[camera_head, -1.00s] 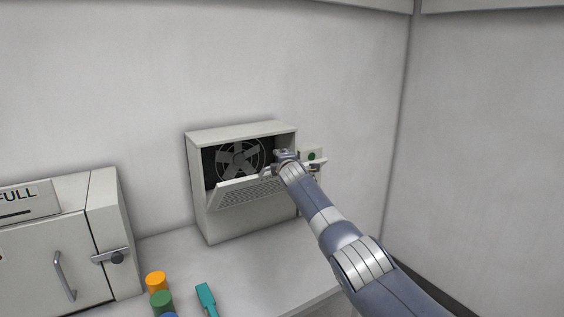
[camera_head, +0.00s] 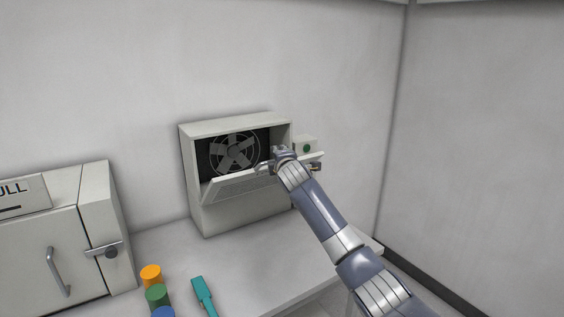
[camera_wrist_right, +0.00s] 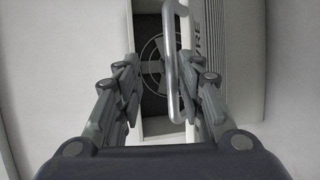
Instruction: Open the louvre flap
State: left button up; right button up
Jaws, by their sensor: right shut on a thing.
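The louvre flap (camera_head: 240,188) is a pale slotted panel on a fan housing (camera_head: 242,219). It is tilted outward from its lower edge, leaving a gap above that shows the dark opening and the fan (camera_head: 234,153). My right gripper (camera_head: 268,166) is at the flap's upper edge, right of its middle. In the right wrist view, the bar handle (camera_wrist_right: 171,60) of the flap runs between the fingers of my right gripper (camera_wrist_right: 167,90), which is shut on it. Lettering ending in "VRE" shows on the flap there. My left gripper is not in view.
A small box with a green button (camera_head: 306,148) is on the wall just right of the housing. A cabinet (camera_head: 40,255) with a handle and latch stands at left. Orange (camera_head: 151,274) and green (camera_head: 157,294) cylinders and a teal tool (camera_head: 203,294) are on the counter (camera_head: 255,260).

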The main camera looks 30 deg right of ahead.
jog(key=v, duration=0.5)
jog(key=shift+s+a+r, duration=0.1)
jog(key=shift+s+r, duration=0.2)
jog(key=shift+r, duration=0.05)
jog(key=shift+s+a+r, duration=0.1)
jog(key=shift+s, duration=0.05)
